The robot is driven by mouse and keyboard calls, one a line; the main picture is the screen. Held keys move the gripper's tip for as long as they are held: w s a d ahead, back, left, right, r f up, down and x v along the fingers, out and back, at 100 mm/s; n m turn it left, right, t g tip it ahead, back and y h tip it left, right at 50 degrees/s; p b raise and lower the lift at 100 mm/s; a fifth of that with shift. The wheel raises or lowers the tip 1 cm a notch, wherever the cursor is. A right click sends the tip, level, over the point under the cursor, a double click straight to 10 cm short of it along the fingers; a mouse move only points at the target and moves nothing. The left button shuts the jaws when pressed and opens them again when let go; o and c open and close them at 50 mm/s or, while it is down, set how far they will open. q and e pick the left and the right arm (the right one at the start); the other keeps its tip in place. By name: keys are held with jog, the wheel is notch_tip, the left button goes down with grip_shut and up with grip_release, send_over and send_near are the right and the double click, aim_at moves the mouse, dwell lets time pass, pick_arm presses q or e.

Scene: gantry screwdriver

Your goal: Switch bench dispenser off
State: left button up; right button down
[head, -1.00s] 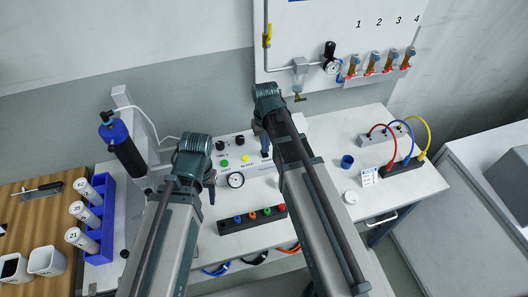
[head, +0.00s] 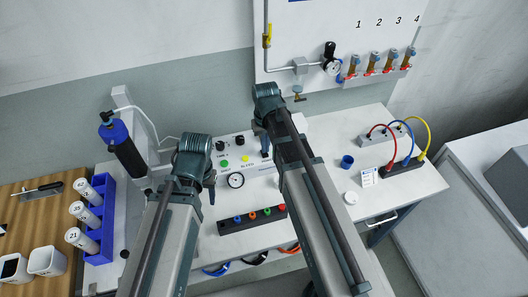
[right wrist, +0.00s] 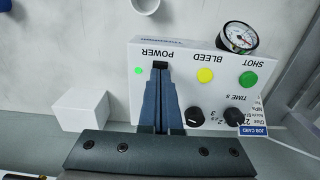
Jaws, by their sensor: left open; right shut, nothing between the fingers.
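The bench dispenser (head: 222,176) is a white box with a gauge, knobs and coloured buttons on the bench. In the right wrist view its panel (right wrist: 185,77) appears upside down. A black power switch (right wrist: 160,65) sits by the word POWER, with a bright green light (right wrist: 138,71) beside it. My right gripper (right wrist: 161,76) is shut and empty, its tips right at the switch; whether they touch it I cannot tell. In the head view my right gripper (head: 265,146) is partly hidden behind its arm. My left gripper (head: 211,190) is open and empty at the dispenser's left.
A blue and black cartridge (head: 127,152) on a stand is left of the dispenser. A black strip with coloured plugs (head: 252,219) lies in front. A white block (right wrist: 80,110) stands close by the panel. A blue cup (head: 347,161) and cable sockets are at right.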

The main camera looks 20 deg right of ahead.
aim_at(265, 155)
jog(key=shift+f+b, duration=0.85)
dwell(0.8)
notch_tip(265, 155, up, 7)
jog(key=p, duration=0.7)
dwell(0.3)
jog(key=shift+s+a, duration=0.2)
jog(key=s+a+n+h, duration=0.1)
jog(key=s+a+n, duration=0.2)
jog(key=s+a, duration=0.7)
jog(key=s, duration=0.4)
